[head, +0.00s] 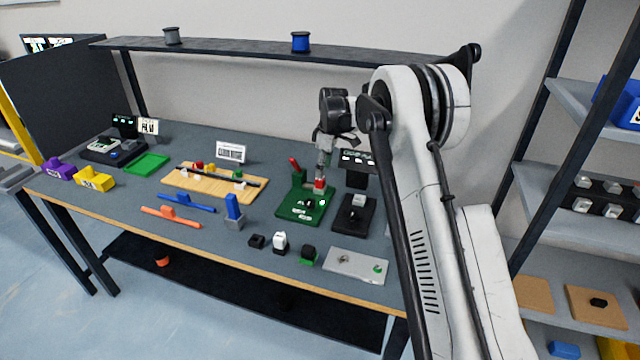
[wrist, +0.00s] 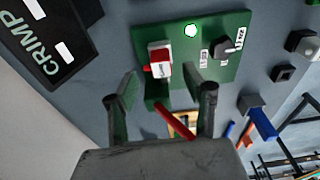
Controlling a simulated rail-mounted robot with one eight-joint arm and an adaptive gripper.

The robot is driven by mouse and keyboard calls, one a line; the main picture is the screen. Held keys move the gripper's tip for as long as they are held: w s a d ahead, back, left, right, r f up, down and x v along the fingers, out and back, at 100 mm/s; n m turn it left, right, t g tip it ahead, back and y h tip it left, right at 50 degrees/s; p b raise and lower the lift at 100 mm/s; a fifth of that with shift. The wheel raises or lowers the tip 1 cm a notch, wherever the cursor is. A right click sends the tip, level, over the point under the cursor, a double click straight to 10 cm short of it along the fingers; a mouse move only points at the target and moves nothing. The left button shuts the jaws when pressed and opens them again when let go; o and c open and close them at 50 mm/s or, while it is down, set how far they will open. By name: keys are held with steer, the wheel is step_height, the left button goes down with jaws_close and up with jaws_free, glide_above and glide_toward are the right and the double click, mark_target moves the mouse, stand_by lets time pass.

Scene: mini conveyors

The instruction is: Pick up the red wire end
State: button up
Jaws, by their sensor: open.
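A small red block with a white labelled top (wrist: 160,57) sits on a green board (wrist: 222,68). In the head view the red block (head: 319,184) shows just below my gripper (head: 323,168). A slim red bar (wrist: 176,123) slants from a green post on the same board; it also shows in the head view (head: 294,163). The frames do not settle which red part is the wire end. In the wrist view my gripper (wrist: 160,85) is open, its fingers on either side of the red block's line. No object is held. Whether the fingertips touch the block is unclear.
A black crimp unit (head: 353,214) stands right of the green board. A wooden board (head: 205,187) with coloured pieces lies left. Small blocks and a grey plate (head: 355,265) lie in front. A shelf (head: 260,50) runs above the table's back.

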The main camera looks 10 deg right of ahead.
mark_target(320, 184)
steer(key=shift+w+a+f, duration=0.1)
steer(key=shift+a+f, duration=0.1)
steer(key=shift+f, duration=0.7)
steer(key=shift+w+a+f, duration=0.1)
steer(key=shift+a+f, duration=0.05)
steer(key=shift+f, duration=0.7)
steer(key=shift+w+a+f, duration=0.1)
steer(key=shift+a+f, duration=0.1)
steer(key=shift+f, duration=0.7)
jaws_close()
